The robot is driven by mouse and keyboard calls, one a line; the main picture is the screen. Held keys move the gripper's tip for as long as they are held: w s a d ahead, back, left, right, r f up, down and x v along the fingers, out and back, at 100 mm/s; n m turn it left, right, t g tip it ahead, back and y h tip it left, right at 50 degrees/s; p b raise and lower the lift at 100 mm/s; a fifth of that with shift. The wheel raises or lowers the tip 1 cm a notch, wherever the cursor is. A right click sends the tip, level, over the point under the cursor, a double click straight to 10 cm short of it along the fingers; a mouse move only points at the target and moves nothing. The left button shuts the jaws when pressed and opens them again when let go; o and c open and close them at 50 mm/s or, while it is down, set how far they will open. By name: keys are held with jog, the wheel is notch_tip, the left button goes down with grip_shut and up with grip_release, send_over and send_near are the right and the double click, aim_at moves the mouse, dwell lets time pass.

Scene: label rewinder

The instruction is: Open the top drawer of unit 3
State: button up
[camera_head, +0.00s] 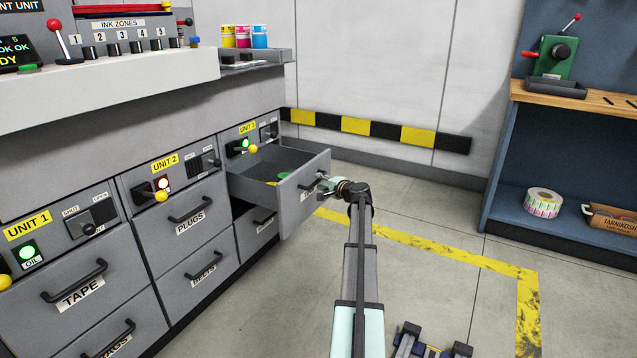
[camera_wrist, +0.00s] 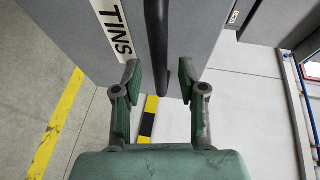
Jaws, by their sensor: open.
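The top drawer (camera_head: 300,198) of unit 3 stands pulled out from the cabinet, with its grey inside showing in the head view. Its front (camera_wrist: 85,20) fills the upper part of the wrist view and bears a TINS label (camera_wrist: 118,30). The drawer's dark bar handle (camera_wrist: 159,40) lies between the fingers of my gripper (camera_wrist: 159,72), with gaps on both sides. My gripper is open. In the head view my gripper (camera_head: 325,184) is at the drawer front, and my wrist partly hides the handle. The yellow UNIT 3 label (camera_head: 247,127) is above the drawer.
Green and orange items (camera_head: 281,178) lie in the drawer. Units 1 and 2, with shut drawers (camera_head: 190,213), stand to the left. A blue shelf unit (camera_head: 560,165) with a wooden top is at the right. Floor with yellow tape (camera_head: 440,245) is clear between.

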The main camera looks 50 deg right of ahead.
jog(key=v, duration=0.9)
jog(key=shift+s, duration=0.25)
